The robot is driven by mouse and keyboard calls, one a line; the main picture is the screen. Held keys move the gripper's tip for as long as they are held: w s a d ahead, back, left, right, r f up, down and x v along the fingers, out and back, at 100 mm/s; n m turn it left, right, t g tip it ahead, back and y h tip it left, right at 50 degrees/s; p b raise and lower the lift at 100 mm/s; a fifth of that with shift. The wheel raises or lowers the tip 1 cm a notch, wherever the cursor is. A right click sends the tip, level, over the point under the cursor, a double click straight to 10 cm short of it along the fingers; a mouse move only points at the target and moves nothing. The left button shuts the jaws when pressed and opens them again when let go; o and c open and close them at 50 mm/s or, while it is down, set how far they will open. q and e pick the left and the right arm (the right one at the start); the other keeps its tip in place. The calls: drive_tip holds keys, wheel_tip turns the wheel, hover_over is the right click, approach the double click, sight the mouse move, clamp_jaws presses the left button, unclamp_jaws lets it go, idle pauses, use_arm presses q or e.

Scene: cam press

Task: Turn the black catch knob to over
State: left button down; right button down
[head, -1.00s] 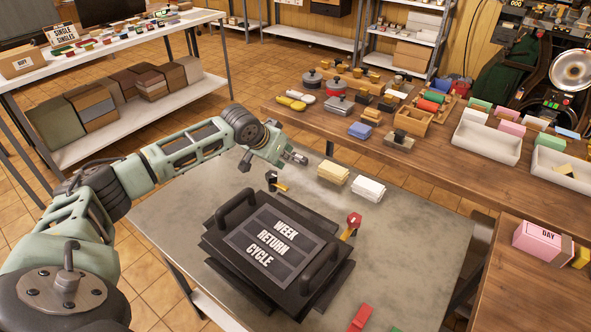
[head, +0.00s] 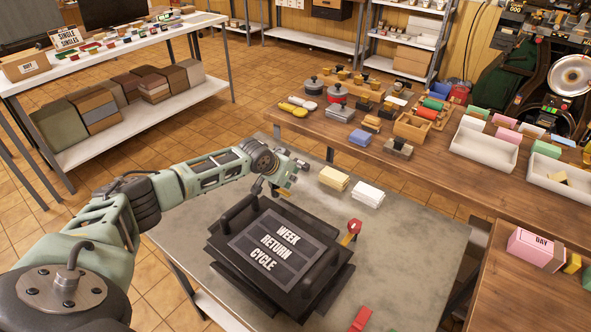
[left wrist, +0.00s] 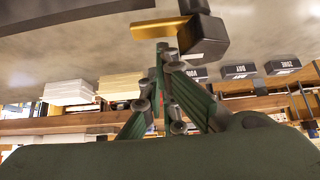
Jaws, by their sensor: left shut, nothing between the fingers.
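The black catch knob (left wrist: 208,40) with its brass arm (left wrist: 158,29) shows close up at the top of the left wrist view. In the head view it lies at the far edge of the black press, mostly hidden by my left gripper. My left gripper (head: 294,174) is above that far edge. Its fingers (left wrist: 165,50) are closed together and empty, right beside the brass arm and left of the black knob. I cannot tell whether they touch. The press plate (head: 270,243) reads WEEK RETURN CYCLE. My right gripper is not in view.
A red knob on a brass arm (head: 353,228) stands at the press's right side. Yellow (head: 334,178) and white (head: 367,194) stacks lie behind the press. A red block (head: 361,319) is at the front. The grey tabletop (head: 405,240) is clear to the right.

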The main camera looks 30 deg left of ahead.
use_arm(q)
drive_tip(key=shift+s, duration=0.35)
drive_tip(key=shift+d+f+b, duration=0.1)
drive_tip(key=shift+b, duration=0.2)
drive_tip(key=shift+s+m+h, duration=0.15)
drive_tip(key=shift+m+h, duration=0.15)
drive_tip(key=shift+m, duration=0.2)
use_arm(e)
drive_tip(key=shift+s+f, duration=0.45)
